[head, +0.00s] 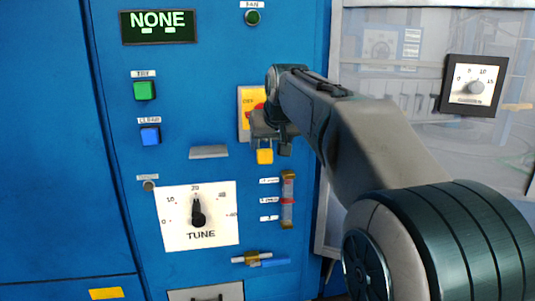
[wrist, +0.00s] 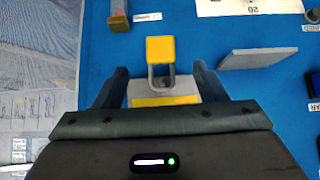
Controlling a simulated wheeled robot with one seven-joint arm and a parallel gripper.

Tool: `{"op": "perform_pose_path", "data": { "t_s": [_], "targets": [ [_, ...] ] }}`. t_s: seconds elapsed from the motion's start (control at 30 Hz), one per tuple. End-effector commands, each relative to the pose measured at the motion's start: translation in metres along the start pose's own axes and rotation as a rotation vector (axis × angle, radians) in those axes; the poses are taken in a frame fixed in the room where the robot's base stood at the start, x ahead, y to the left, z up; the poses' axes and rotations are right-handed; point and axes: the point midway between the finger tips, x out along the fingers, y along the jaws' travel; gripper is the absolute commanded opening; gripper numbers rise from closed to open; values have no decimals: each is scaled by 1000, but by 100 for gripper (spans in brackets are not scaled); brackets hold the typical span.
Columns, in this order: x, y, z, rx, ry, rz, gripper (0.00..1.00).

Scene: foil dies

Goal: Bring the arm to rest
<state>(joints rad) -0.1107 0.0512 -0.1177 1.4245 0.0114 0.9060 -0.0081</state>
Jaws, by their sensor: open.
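My gripper (head: 270,145) is in front of the blue cabinet, by a yellow plate (head: 245,97) with a red part that my arm partly covers. In the wrist view, my gripper (wrist: 160,82) has its two dark fingers spread apart. A yellow padlock-like block (wrist: 160,49) with a grey loop shows between and just beyond the fingertips. It also shows in the head view (head: 264,156), just below the gripper. I cannot tell whether a finger touches it. The arm reaches in from the lower right.
The blue cabinet (head: 105,215) carries a display (head: 158,27) reading NONE, a green button (head: 145,90), a blue button (head: 150,135), a grey ledge (head: 208,152), a TUNE dial (head: 198,218) and a sight tube (head: 288,200). A clear panel (head: 410,40) with another dial (head: 474,86) stands at right.

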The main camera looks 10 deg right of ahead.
Motion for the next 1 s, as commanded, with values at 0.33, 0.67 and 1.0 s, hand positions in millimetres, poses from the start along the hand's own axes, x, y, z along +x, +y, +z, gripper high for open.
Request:
{"op": "perform_pose_path", "data": {
  "t_s": [0.33,0.67,1.0],
  "targets": [
    [-51,0,0,0,1,0,65],
    [-43,3,83,8,-120,-7,65],
    [-29,0,254,8,-332,-10,65]
  ]
}}
